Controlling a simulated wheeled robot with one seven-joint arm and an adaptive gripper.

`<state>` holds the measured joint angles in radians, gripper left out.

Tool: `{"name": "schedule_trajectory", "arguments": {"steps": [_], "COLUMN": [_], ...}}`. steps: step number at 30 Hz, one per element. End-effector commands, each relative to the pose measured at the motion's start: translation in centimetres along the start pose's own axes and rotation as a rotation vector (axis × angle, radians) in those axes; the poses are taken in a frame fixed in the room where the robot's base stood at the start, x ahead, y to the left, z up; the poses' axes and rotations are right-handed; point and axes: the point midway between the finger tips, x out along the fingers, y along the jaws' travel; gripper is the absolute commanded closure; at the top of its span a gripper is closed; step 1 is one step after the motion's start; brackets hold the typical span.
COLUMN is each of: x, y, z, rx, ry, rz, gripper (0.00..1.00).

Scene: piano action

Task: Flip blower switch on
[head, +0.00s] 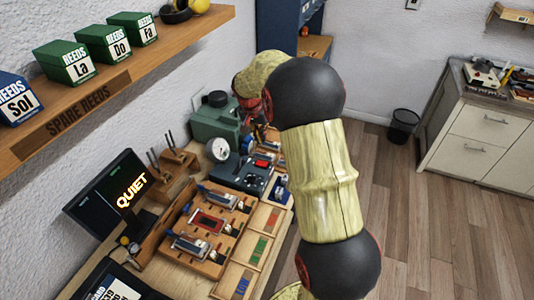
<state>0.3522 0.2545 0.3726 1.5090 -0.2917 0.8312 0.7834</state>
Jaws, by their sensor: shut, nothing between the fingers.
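A green machine (214,121) with a dark round cap stands at the back of the bench against the wall; it looks like the blower, though no label shows. A blue-grey box (240,173) with a red part (262,163) on top sits in front of it; I cannot tell which part is the blower switch. My arm crosses the middle of the view and bends down beside the green machine. My gripper (259,131) shows only as small dark and red parts there, shut and empty. My arm hides much of it, and I cannot tell whether it touches anything.
A round white gauge (218,149) stands near the box. A screen reading QUIET (128,190), a wooden rack (208,222) and a tray with coloured strips (254,250) fill the nearer bench. A shelf (130,75) with reed boxes overhangs at left. Floor (450,225) at right is clear.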

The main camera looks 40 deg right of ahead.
Motion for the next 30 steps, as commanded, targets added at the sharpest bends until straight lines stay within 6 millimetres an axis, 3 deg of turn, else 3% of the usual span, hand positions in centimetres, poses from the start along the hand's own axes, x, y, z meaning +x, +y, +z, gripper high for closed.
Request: {"name": "schedule_trajectory", "arguments": {"steps": [20, 25, 30], "x": [0.2, 1.9, 5.1], "y": [0.0, 0.0, 0.1], "z": [0.0, 0.1, 0.1], "rx": [0.089, 0.089, 0.088], "ry": [0.003, 0.002, 0.000], "rz": [0.000, 0.001, 0.002], "gripper": [1.00, 1.00, 1.00]}}
